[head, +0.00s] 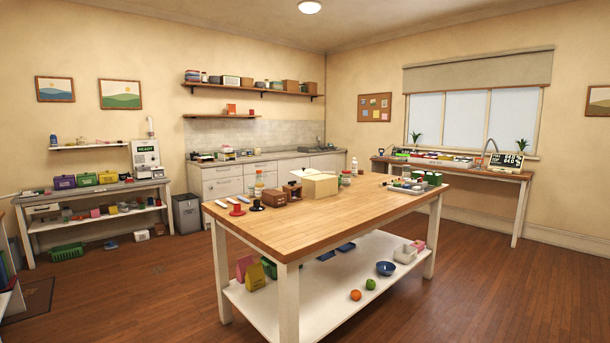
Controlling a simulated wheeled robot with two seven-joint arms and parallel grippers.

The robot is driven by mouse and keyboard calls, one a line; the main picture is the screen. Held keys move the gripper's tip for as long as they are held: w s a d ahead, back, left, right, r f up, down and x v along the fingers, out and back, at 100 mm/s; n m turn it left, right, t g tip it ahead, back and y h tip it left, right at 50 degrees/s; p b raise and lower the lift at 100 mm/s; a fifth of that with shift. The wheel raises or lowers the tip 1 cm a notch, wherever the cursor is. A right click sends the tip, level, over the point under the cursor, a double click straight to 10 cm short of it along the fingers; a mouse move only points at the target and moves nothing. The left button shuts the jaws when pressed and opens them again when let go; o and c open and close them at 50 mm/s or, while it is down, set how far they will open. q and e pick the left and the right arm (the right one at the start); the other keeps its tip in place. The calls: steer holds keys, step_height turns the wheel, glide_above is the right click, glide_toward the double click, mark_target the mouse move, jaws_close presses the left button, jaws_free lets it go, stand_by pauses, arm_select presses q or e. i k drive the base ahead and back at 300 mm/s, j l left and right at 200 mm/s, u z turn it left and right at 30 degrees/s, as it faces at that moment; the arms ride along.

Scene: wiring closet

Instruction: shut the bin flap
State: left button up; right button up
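A dark grey bin (187,215) stands upright on the wood floor at the left. It is between the left shelf table and the white cabinets, close to the back wall. A pale label shows on its front. The bin is small in the head view, and I cannot tell whether its flap is raised or down. Neither of my grippers is in view.
A large wood-topped table (375,208) with a white lower shelf fills the middle and holds several items. The left shelf table (95,190) and white cabinets (225,183) flank the bin. Open floor (130,270) lies between the left shelf table and the middle table.

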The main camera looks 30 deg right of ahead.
mark_target(305, 173)
steer(key=i+j+u, duration=0.2)
steer(key=i, duration=0.85)
steer(key=i+j, duration=0.1)
steer(key=i, duration=1.65)
steer(key=i+j, duration=0.1)
steer(key=i, duration=1.6)
steer(key=i+l+z, duration=0.15)
steer(key=i+z, duration=0.3)
steer(key=i, duration=0.5)
steer(key=i+j+z, duration=0.2)
steer(key=i+z, duration=0.3)
steer(key=i, duration=0.45)
steer(key=i+l+z, duration=0.1)
steer(key=i+z, duration=0.45)
steer(key=z, duration=0.2)
steer(key=i+j+z, duration=0.1)
steer(key=i+z, duration=0.3)
steer(key=i+j+z, duration=0.15)
steer(key=z, duration=0.2)
